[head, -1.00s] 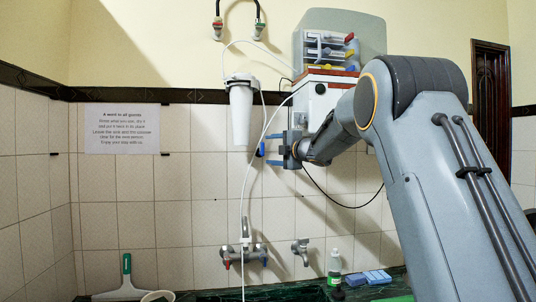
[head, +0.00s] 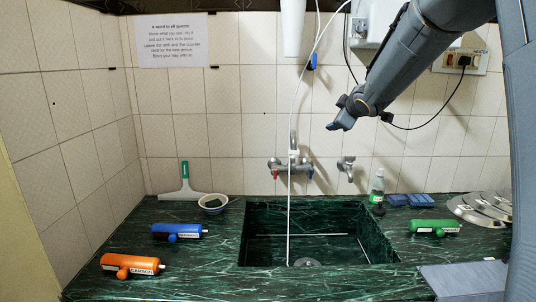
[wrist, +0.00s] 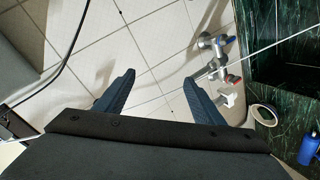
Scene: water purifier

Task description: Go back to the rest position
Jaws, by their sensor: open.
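My gripper (head: 340,123) hangs in the air in front of the tiled wall, right of the white tube and above the right-hand tap. In the wrist view its two blue fingers (wrist: 156,97) are apart with nothing between them. The water purifier is only partly in view in the head view: its white filter housing (head: 294,28) shows at the top, and a white box (head: 378,22) is partly behind my arm.
A wall tap (head: 290,163) stands behind the sink.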

